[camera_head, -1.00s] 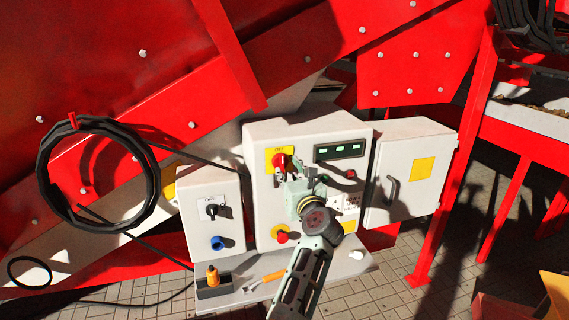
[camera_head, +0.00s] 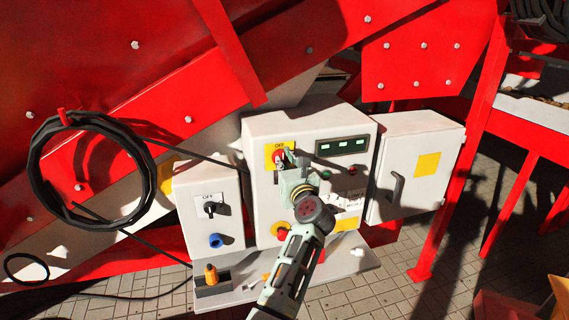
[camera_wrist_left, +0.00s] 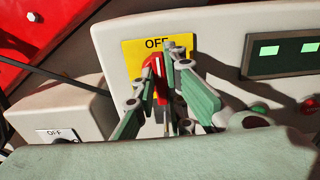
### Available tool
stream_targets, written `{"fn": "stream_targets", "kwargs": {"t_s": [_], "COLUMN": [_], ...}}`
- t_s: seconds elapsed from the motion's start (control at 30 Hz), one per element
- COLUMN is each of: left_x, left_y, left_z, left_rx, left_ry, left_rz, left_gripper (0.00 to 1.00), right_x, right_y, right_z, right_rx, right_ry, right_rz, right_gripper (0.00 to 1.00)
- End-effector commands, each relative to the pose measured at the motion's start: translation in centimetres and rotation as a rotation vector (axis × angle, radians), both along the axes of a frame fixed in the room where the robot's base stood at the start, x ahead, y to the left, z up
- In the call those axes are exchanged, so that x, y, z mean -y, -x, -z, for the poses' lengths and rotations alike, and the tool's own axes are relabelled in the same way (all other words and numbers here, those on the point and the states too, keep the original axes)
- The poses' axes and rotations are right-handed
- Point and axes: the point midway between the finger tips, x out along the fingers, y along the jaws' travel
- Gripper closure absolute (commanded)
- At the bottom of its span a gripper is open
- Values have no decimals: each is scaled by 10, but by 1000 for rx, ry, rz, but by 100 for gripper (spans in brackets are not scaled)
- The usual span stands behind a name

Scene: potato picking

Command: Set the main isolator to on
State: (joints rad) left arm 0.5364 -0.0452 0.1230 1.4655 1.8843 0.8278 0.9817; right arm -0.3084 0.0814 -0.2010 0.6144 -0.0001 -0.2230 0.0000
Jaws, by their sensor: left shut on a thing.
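My left gripper (camera_head: 288,162) is at the handle. In the left wrist view the gripper (camera_wrist_left: 165,75) has its green-padded fingers on the red handle (camera_wrist_left: 153,77), shut on it. The handle looks close to upright there, below the word OFF on the yellow plate (camera_wrist_left: 135,62). The fingers hide part of the handle and the lower plate. My right gripper is not in view.
A smaller white box (camera_head: 208,218) with a black OFF switch (camera_head: 211,208) stands left. A red emergency button (camera_head: 281,231) sits below the isolator. A coiled black cable (camera_head: 38,180) hangs left. A ledge (camera_head: 345,266) runs below.

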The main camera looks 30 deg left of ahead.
Motion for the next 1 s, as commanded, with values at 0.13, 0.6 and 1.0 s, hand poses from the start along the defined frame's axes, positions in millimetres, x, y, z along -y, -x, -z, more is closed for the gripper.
{"fn": "stream_targets", "kwargs": {"t_s": [0.13,0.6,1.0], "left_x": [0,1,3], "left_y": [0,-1,-3], "left_z": [0,-3,-3], "left_rx": [0,-120,-397], "left_ry": [0,-98,-334], "left_rz": [0,1,3], "left_gripper": [100,100,100], "right_x": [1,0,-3], "right_y": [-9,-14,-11], "right_z": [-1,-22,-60], "right_rx": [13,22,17], "right_ry": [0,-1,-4], "right_rz": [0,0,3], "right_gripper": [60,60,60]}}
